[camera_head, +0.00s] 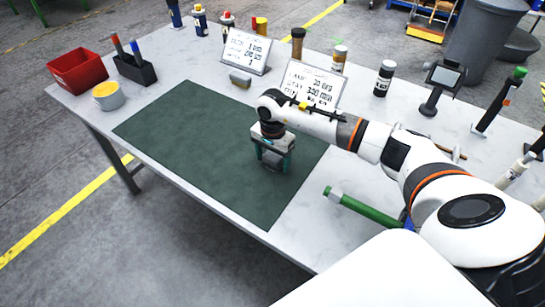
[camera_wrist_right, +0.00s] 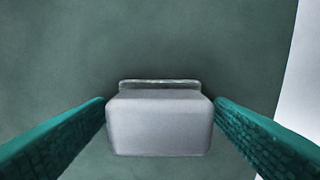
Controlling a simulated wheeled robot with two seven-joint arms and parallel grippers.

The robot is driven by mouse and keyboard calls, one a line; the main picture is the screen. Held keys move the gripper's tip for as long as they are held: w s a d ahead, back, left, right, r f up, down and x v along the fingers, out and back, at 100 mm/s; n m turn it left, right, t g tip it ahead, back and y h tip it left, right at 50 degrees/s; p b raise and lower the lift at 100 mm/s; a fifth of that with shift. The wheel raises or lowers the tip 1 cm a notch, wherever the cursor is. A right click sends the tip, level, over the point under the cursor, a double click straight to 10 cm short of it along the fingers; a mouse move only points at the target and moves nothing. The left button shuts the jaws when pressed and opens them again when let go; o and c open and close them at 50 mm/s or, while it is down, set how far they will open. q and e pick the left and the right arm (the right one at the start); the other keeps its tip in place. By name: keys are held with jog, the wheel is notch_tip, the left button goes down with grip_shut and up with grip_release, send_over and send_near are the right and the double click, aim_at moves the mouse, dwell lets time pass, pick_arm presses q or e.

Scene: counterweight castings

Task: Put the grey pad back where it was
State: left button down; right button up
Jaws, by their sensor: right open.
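My right gripper (camera_head: 273,164) is over the right part of the dark green mat (camera_head: 190,150), pointing down, with its teal fingers apart. In the right wrist view a smooth grey block (camera_wrist_right: 160,125) with rounded corners and a thin ledge along its far side lies between the fingers, with a small gap on each side. It looks like the grey pad, but I cannot be sure. In the head view the gripper mostly hides it. A small grey and tan block (camera_head: 240,79) sits beyond the mat, before a sign. My left gripper is not in view.
Two printed signs (camera_head: 246,51) (camera_head: 310,84) stand behind the mat. A red bin (camera_head: 78,72), a pen holder (camera_head: 135,70) and a yellow-topped cup (camera_head: 109,96) are at the left. Bottles line the back. A green tool (camera_head: 362,207) lies right of the mat. The mat's left part is clear.

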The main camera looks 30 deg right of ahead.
aim_at(272, 155)
jog(key=shift+r, duration=0.25)
jog(key=shift+w+r, duration=0.1)
jog(key=shift+r, duration=0.3)
notch_tip(272, 155, up, 11)
jog(key=b, duration=0.2)
jog(key=shift+b, duration=0.3)
